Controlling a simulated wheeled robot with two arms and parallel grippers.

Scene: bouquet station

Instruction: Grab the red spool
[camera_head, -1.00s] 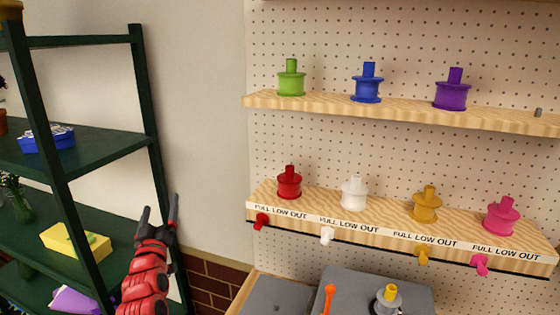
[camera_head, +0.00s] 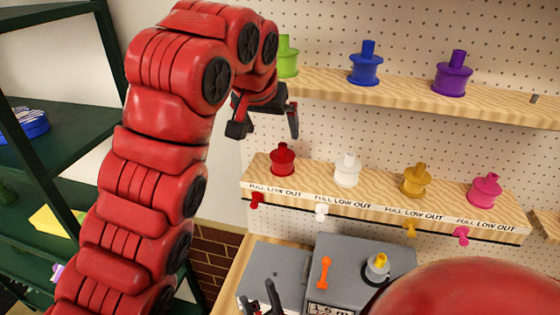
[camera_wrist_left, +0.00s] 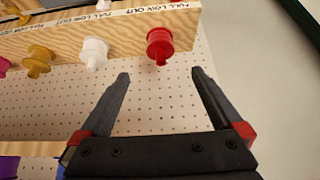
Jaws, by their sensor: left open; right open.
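The red spool (camera_head: 282,162) stands upright at the left end of the lower wooden shelf (camera_head: 330,188). My left gripper (camera_head: 266,130) is open and empty, a little above the red spool in the head view. In the left wrist view, which is turned upside down, the red spool (camera_wrist_left: 160,45) shows just beyond the gap between the open fingers of my left gripper (camera_wrist_left: 160,73), with nothing between them. My right gripper (camera_head: 262,298) is partly seen at the bottom edge of the head view.
White (camera_head: 347,170), yellow (camera_head: 415,180) and pink (camera_head: 485,190) spools stand along the same shelf. The upper shelf (camera_head: 410,90) holds green, blue and purple spools. A grey machine (camera_head: 335,255) stands below. A dark green rack (camera_head: 70,140) is at left.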

